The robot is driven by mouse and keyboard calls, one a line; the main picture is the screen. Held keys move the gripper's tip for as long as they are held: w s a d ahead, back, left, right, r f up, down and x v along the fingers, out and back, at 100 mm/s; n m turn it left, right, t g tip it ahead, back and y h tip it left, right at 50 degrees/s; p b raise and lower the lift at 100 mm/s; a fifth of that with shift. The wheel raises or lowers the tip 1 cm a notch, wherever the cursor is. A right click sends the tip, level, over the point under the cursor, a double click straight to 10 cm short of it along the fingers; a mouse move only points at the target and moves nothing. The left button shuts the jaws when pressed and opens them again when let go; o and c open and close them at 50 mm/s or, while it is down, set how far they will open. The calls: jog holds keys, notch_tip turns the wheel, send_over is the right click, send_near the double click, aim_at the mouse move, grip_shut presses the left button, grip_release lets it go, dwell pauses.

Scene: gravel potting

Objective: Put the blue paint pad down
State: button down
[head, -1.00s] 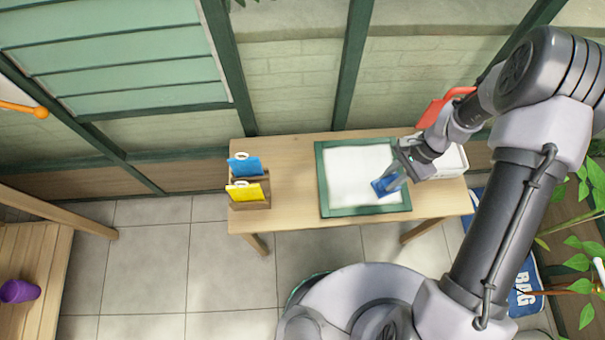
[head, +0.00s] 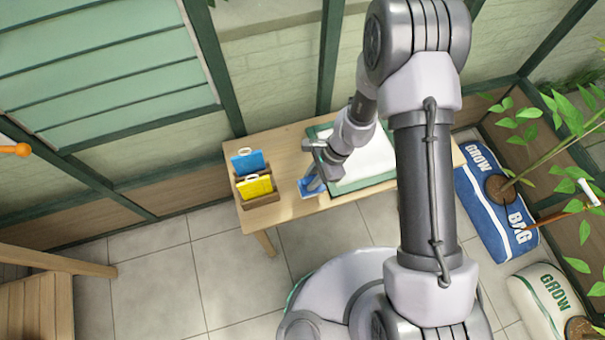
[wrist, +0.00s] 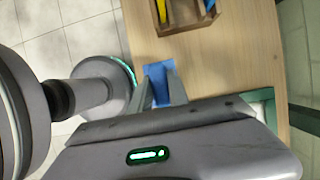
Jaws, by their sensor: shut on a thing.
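The blue paint pad (head: 308,190) is between my gripper's fingers, over the bare wood between the holder and the framed white board. My gripper (head: 315,181) is shut on it from above. In the wrist view the pad (wrist: 158,70) shows as a blue patch at the fingertips of my gripper (wrist: 161,90), with table wood to its right. The pad is at or very near the table top (head: 285,205); I cannot tell if it touches. My fingers hide part of it.
The wooden holder (head: 262,200) with a blue card (head: 247,163) and a yellow card (head: 254,187) stands close to the left. The green-framed board (head: 365,187) lies to the right, partly hidden by my arm. Grow bags (head: 497,215) lie on the floor at right.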

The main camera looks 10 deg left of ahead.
jog(key=w+a+f+b, duration=0.1)
jog(key=f, duration=0.1)
jog(key=w+a+f+b, duration=0.1)
jog(key=a+f, duration=0.1)
jog(key=shift+w, duration=0.2)
jog(key=shift+f, duration=0.2)
jog(key=c, duration=1.3)
grip_release()
jog(key=shift+r, duration=0.1)
jog(key=shift+o, duration=0.2)
jog(key=p+v, duration=0.5)
jog(key=v, duration=0.7)
jog(key=shift+r, duration=0.3)
